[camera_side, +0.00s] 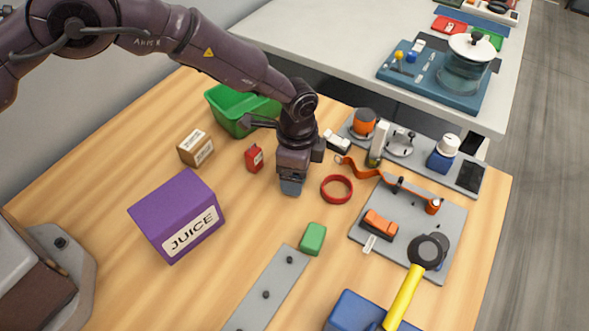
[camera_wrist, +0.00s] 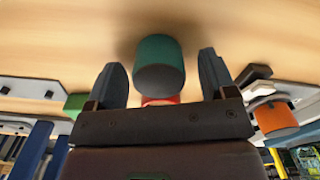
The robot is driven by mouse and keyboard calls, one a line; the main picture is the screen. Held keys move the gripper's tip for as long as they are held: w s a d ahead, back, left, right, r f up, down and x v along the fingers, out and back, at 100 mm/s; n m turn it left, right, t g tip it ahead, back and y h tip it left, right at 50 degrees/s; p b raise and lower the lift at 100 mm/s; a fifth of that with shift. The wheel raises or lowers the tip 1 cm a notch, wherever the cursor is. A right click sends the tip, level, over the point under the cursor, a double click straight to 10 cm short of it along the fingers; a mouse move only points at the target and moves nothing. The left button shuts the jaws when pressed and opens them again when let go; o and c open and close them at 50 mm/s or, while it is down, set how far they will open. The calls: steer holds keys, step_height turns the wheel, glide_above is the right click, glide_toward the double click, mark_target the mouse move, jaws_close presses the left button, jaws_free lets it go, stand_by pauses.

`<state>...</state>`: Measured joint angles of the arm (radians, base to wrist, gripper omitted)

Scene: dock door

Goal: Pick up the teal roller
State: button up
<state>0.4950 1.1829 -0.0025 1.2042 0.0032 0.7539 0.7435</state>
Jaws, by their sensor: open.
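The teal roller (camera_wrist: 158,52) is a short cylinder with a dark grey end face turned toward the wrist camera. In the wrist view it shows between the two blue-grey fingers of my gripper (camera_wrist: 161,66), with a visible gap on each side. My gripper (camera_side: 291,188) is open and points down, low over the wooden table in the side view. I cannot make out the roller in the side view; my gripper seems to hide it.
A red ring (camera_side: 337,189) lies just right of my gripper. A red box (camera_side: 254,158) and a green bin (camera_side: 228,108) stand to the left, near a purple juice box (camera_side: 178,216). A green block (camera_side: 312,239) is in front. Grey fixture boards (camera_side: 450,225) fill the right.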

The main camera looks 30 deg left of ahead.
steer(key=c, duration=1.1)
steer(key=shift+o, duration=0.2)
steer(key=shift+r, duration=0.1)
